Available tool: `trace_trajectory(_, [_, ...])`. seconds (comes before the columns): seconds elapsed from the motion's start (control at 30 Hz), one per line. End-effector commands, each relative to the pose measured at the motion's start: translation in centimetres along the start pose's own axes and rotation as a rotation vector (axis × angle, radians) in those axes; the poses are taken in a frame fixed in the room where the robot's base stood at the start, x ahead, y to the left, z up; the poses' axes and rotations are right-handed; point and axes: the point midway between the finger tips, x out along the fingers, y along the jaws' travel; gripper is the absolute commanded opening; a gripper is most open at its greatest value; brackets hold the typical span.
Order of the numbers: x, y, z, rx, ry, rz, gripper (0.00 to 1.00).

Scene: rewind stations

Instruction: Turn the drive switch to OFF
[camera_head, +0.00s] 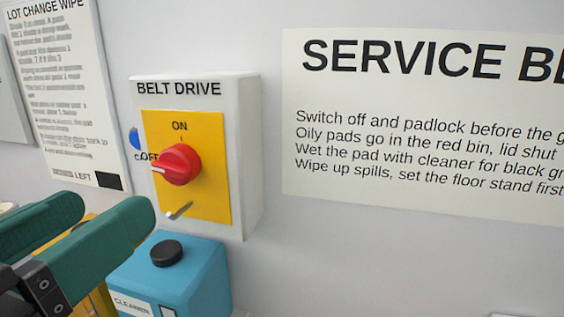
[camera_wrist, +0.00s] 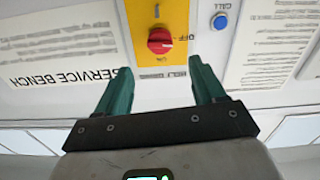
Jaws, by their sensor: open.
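The belt drive box (camera_head: 248,150) is white with a yellow plate (camera_head: 215,130) and a red rotary knob (camera_head: 180,163). ON is printed above the knob and OFF to its left. The knob's white mark lies at its left side, pointing toward OFF. A small metal tab (camera_head: 180,211) sits below the knob. In the wrist view, which is upside down, the red knob (camera_wrist: 160,40) lies ahead, between the lines of the fingers. My gripper (camera_head: 108,206), with teal fingers, is open and empty, apart from the knob at lower left. It also shows in the wrist view (camera_wrist: 160,66).
A blue cleaner container (camera_head: 185,268) with a black cap stands below the box. A blue call button (camera_wrist: 220,22) is beside the box. A lot-change notice (camera_head: 65,90) and a service bench sign (camera_head: 420,130) flank it. The wall between box and sign is clear.

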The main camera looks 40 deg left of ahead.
Motion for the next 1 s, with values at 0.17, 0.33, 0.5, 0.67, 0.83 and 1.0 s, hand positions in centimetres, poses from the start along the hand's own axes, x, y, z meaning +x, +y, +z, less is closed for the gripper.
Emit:
trace_trajectory(0.17, [3.3, 0.1, -0.1, -0.004, -0.005, 0.004, 0.69])
trace_trajectory(0.33, [6.3, 0.1, -0.1, -0.003, -0.004, 0.003, 0.69])
trace_trajectory(0.5, [8.4, 0.1, -0.1, -0.004, -0.002, 0.002, 0.69])
trace_trajectory(0.67, [9.2, 0.1, 0.0, -0.002, -0.002, 0.0, 0.69])
trace_trajectory(0.83, [9.3, 0.1, 0.1, -0.002, -0.002, -0.001, 0.69])
trace_trajectory(1.0, [9.3, 0.1, 0.1, -0.002, -0.002, -0.001, 0.63])
